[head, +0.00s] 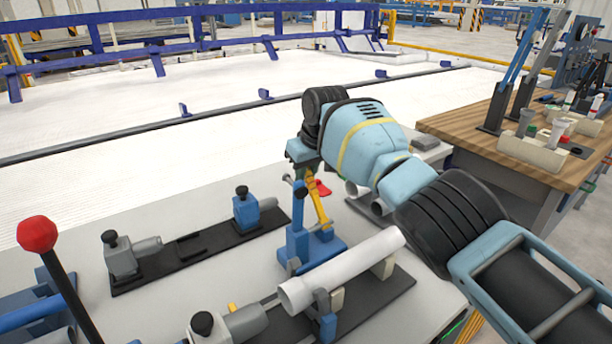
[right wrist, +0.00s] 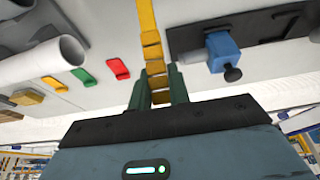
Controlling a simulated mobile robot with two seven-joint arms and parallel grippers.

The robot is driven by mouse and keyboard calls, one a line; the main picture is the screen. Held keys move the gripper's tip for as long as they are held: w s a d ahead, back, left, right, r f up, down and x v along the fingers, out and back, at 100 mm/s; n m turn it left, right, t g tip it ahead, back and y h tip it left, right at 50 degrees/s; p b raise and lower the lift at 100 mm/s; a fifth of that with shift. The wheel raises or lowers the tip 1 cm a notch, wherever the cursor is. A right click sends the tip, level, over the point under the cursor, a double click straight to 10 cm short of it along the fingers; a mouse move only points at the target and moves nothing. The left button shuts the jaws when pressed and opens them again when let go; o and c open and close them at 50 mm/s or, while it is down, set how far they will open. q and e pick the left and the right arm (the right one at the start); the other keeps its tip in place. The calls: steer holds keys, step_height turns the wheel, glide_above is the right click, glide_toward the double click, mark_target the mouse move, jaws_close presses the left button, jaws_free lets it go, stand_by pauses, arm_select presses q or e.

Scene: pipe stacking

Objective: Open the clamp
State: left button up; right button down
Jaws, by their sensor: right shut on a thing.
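The clamp (head: 308,246) has a blue base and a yellow handle (head: 318,200) that stands up steeply. It is on the grey table beside a white pipe (head: 345,268), which lies on supports on a dark plate. My right gripper (head: 304,172) is above the clamp at the top of the handle; the arm's housing partly hides the grip. In the right wrist view, the green fingers are shut on the yellow handle (right wrist: 151,52), and the white pipe (right wrist: 42,62) shows at left. I cannot tell whether the clamp's jaw touches the pipe. My left gripper is not in view.
A dark rail (head: 200,245) with blue and grey holders lies left of the clamp. A lever with a red knob (head: 37,234) stands at far left. Red (right wrist: 118,69) and green (right wrist: 86,76) pieces lie near the pipe. A wooden workbench (head: 480,130) stands at right.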

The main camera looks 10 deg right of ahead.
mark_target(312, 184)
steer(key=shift+s+f, duration=0.1)
steer(key=shift+f, duration=0.1)
stand_by(0.3)
steer(key=c, duration=1.3)
jaws_free()
steer(key=shift+a, duration=0.1)
steer(key=shift+r, duration=0.1)
steer(key=shift+r, duration=0.5)
steer(key=p+v, duration=0.2)
steer(key=v, duration=0.4)
steer(key=shift+s+r, duration=0.1)
steer(key=shift+r, duration=0.25)
